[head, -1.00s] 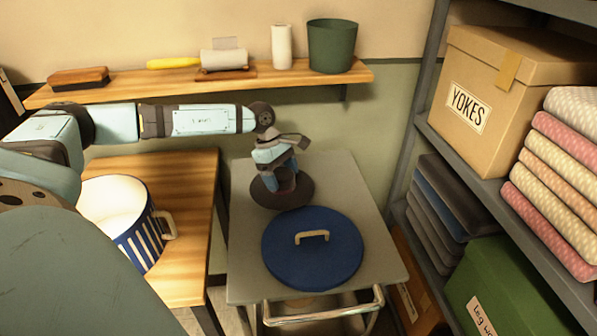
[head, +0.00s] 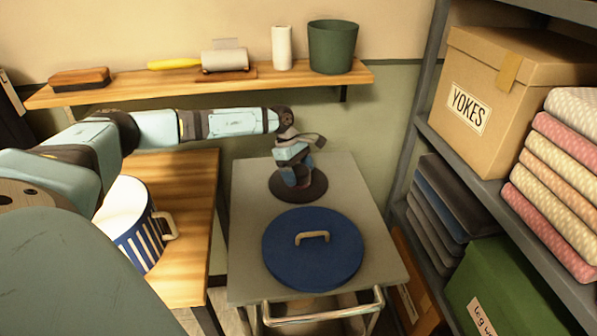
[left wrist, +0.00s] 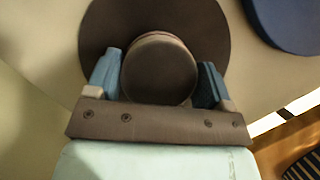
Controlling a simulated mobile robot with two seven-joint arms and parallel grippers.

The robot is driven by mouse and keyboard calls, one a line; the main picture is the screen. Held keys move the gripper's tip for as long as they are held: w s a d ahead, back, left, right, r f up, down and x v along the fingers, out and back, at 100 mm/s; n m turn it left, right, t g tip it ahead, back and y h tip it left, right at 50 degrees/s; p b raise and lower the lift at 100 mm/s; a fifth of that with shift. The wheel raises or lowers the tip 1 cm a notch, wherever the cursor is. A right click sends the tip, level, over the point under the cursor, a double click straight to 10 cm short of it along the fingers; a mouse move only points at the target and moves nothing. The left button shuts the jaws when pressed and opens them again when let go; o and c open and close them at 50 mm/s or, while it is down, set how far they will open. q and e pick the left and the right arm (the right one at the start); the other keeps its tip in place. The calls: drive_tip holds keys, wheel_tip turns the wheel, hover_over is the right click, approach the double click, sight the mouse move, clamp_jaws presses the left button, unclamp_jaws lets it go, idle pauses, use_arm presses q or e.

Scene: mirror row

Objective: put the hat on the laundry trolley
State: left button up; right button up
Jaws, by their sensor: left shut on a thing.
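My left gripper (head: 297,180) is shut on the crown of a dark brown, wide-brimmed hat (head: 316,190). In the left wrist view the round crown of the hat (left wrist: 160,72) sits between the two blue fingers of the gripper (left wrist: 160,80), with the brim spread beyond them. The hat is over the back part of the grey laundry trolley's top (head: 244,235), brim roughly level. I cannot tell whether the brim touches the top. My right gripper is not in view.
A round blue lid (head: 290,260) with a pale handle lies on the trolley in front of the hat. A wooden table with a striped pot (head: 142,246) is to the left. A shelf rack with a yokes box (head: 500,95) stands right. A wall shelf (head: 130,92) runs behind.

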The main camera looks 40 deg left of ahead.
use_arm(q)
drive_tip(key=shift+f, duration=0.2)
drive_tip(key=o, duration=0.9)
drive_tip(key=shift+r, duration=0.35)
drive_tip(key=a, duration=0.2)
drive_tip(key=a+b, duration=0.1)
drive_tip(key=a, duration=0.2)
drive_tip(key=shift+s+a+r, duration=0.2)
drive_tip(key=shift+s+a, duration=0.1)
drive_tip(key=a, duration=0.2)
drive_tip(key=a+b, duration=0.1)
drive_tip(key=a, duration=0.1)
drive_tip(key=a+b, duration=0.1)
drive_tip(key=a, duration=0.1)
drive_tip(key=shift+s+a+r, duration=0.2)
drive_tip(key=shift+s+a, duration=0.2)
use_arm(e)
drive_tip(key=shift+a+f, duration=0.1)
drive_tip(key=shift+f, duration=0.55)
